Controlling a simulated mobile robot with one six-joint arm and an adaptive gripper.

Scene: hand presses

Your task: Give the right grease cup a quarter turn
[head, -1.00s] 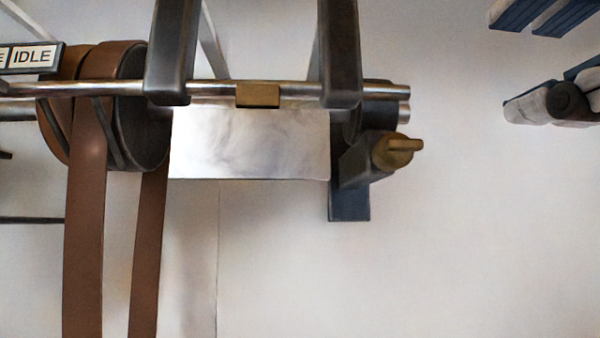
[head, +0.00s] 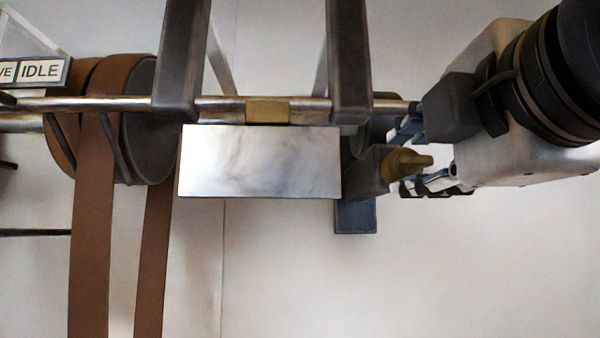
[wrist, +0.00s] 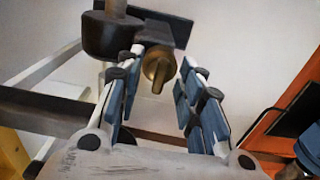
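The right grease cup (head: 403,163) is a round brass cup with a narrow tab, on the dark bracket at the right end of the shaft. Its tab points right in the head view. My gripper (head: 414,158) reaches in from the right, with one finger above the cup and one below it. In the wrist view, my gripper (wrist: 163,62) has its blue-padded fingers spread, with the brass cup (wrist: 158,62) between the tips. A gap shows on the cup's right side; on the left the gap is small, and I cannot tell whether that finger touches.
The steel shaft (head: 222,103) runs leftward past dark uprights (head: 350,65) and a brass block (head: 267,112) to a pulley with brown belts (head: 93,215). A pale metal plate (head: 260,161) hangs below the shaft. An IDLE sign (head: 41,71) is at the left. The wall below right is clear.

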